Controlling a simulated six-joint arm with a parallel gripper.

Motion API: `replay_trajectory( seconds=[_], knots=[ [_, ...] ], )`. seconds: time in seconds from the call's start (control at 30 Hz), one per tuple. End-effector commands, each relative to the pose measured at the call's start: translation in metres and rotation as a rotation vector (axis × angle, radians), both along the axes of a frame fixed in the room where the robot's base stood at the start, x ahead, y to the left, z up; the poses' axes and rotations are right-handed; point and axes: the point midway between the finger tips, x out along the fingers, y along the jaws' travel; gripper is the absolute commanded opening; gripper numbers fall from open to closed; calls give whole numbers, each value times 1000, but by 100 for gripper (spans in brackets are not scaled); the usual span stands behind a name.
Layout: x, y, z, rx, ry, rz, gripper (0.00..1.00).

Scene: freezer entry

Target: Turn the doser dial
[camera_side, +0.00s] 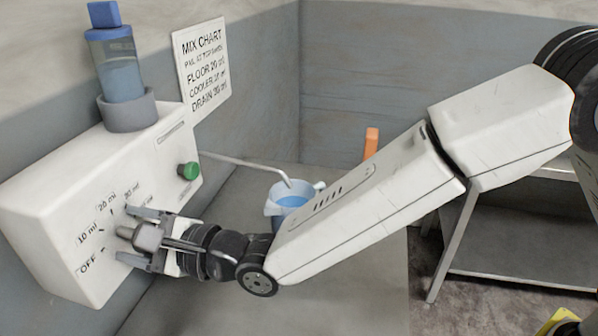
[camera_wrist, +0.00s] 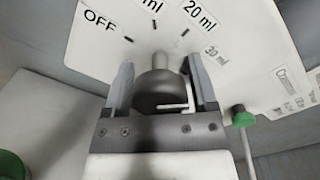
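The doser (camera_side: 150,175) is a white box on the wall at the left of the side view. Its slanted face is marked OFF, 10 ml, 20 ml and 30 ml. The dial, a grey knob (camera_side: 148,237) on a short pale stem, stands out from this face. In the wrist view the dial (camera_wrist: 160,82) lies between the fingers and has a pale line on it. Which mark it is set to cannot be told. My gripper (camera_side: 136,236) is around the dial, one finger on each side, with narrow gaps showing. It also shows in the wrist view (camera_wrist: 160,85).
A blue-capped bottle (camera_side: 118,62) stands in a collar on the doser. A green button (camera_side: 188,170) is right of the dial. A spout (camera_side: 245,162) reaches over a pale blue jug (camera_side: 290,197). A mix chart (camera_side: 202,70) hangs behind. A metal table (camera_side: 510,235) stands at right.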

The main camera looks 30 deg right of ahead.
Motion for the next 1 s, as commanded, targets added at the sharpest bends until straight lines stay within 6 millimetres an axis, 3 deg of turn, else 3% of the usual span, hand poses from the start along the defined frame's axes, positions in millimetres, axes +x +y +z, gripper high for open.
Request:
replay_trajectory(
  seconds=[0.07,0.57,1.0],
  knots=[
    [0,0,0,0,0,0,97],
    [-3,-3,0,0,-1,1,97],
    [-30,-29,1,0,-1,1,97]
  ],
)
